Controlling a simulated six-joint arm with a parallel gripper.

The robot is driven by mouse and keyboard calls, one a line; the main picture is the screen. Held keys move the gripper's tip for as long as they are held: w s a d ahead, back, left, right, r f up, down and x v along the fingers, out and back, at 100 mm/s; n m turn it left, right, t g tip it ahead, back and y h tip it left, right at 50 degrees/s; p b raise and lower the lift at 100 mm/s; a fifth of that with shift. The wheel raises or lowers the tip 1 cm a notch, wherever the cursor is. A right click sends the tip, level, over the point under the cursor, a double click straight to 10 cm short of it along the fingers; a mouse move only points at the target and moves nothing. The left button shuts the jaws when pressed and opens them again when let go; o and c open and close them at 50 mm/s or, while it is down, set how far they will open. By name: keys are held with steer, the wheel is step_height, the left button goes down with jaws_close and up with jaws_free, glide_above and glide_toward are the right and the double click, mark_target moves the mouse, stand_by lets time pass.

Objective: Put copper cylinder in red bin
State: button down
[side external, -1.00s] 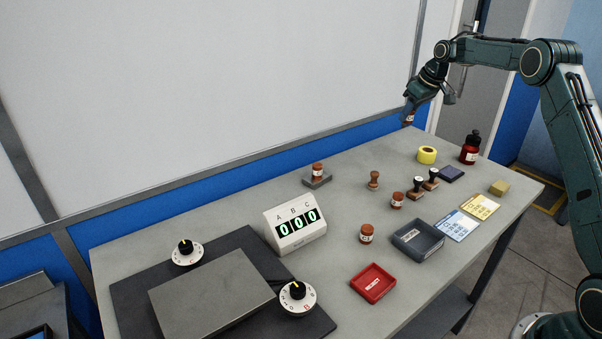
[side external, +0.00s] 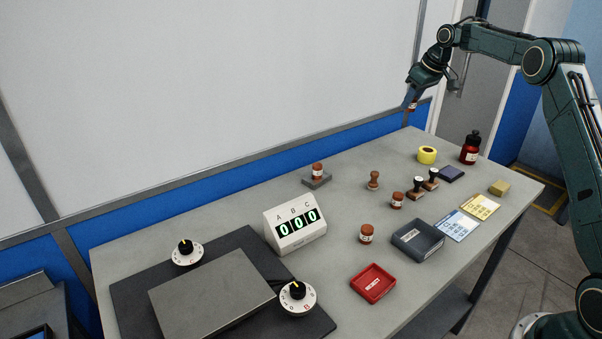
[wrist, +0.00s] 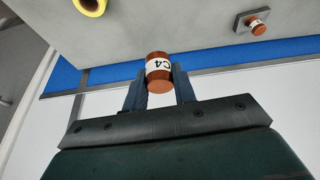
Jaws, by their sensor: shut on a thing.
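My gripper (wrist: 160,84) is shut on a copper cylinder (wrist: 159,64) with a white label reading C4, gripped between the two fingers. In the side external view my gripper (side external: 411,98) is raised above the far end of the bench, with the copper cylinder (side external: 411,107) at its tips. The red bin (side external: 373,283) is a small open tray with a white label near the bench's front edge. It looks empty and is far from my gripper.
Other copper cylinders stand on the bench (side external: 366,234), by the stamps (side external: 397,200), and on a grey block (side external: 317,171). A dark grey bin (side external: 418,240) sits beside the red bin.

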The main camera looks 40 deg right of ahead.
steer(key=shift+a, duration=0.1)
steer(key=s+a+r+n+y, duration=0.25)
steer(key=a+n, duration=0.25)
steer(key=a, duration=0.6)
steer(key=n+g+y, duration=0.1)
steer(key=n+g, duration=0.5)
steer(key=n, duration=1)
glide_above(379, 283)
steer(key=d, duration=0.2)
steer(key=f, duration=1.9)
steer(key=shift+w+a+f, duration=0.1)
steer(key=shift+w+f, duration=0.2)
steer(key=shift+f, duration=0.05)
steer(key=shift+f, duration=0.5)
steer(key=c, duration=1.1)
jaws_free()
